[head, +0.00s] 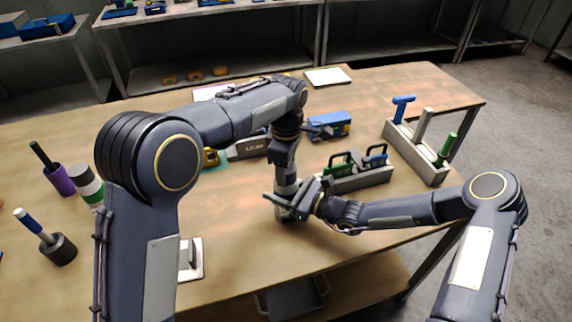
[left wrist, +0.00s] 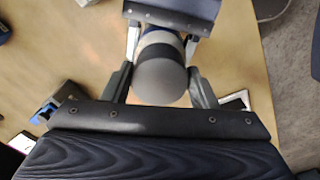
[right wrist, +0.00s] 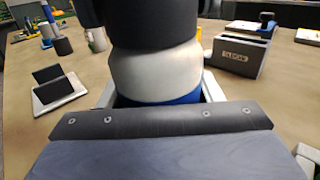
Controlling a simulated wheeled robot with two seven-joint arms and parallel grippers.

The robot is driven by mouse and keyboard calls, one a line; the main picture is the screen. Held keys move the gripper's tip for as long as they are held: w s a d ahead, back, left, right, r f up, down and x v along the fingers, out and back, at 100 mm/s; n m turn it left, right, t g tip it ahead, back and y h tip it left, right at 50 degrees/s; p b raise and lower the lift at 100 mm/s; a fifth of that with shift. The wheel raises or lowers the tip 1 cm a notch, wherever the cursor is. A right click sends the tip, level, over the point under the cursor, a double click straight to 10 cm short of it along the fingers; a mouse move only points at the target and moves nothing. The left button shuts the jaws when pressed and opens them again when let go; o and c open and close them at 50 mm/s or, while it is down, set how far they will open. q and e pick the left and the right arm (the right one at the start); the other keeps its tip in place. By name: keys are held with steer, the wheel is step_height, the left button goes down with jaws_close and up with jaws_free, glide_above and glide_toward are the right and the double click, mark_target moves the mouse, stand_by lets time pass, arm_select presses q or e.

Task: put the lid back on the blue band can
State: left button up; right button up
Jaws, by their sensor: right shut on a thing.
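The blue band can (head: 286,187) stands upright near the middle of the table. In the right wrist view its pale body (right wrist: 155,72) and blue band (right wrist: 183,98) lie between the fingers of my right gripper (head: 291,207), which is shut on it. The dark lid (left wrist: 160,82) is at the top of the can, with no gap visible; I cannot tell whether it is fully seated. My left gripper (left wrist: 160,88) points down over the lid, its fingers on either side and slightly apart from it. The left arm hides the lid in the head view.
A green band can (head: 88,185), a purple cup (head: 60,180) and a dark holder (head: 58,250) stand at the left. A grey rack with padlock-like pieces (head: 358,178) is right of the can. A grey block with handles (head: 416,150) stands at the right edge.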

arm_select(q)
steer(key=o, duration=0.5)
step_height(320, 180, up, 12)
stand_by(0.4)
arm_select(e)
steer(key=o, duration=1.5)
arm_select(q)
steer(key=shift+f+b, duration=0.9)
arm_select(e)
steer(key=shift+v, duration=3.95)
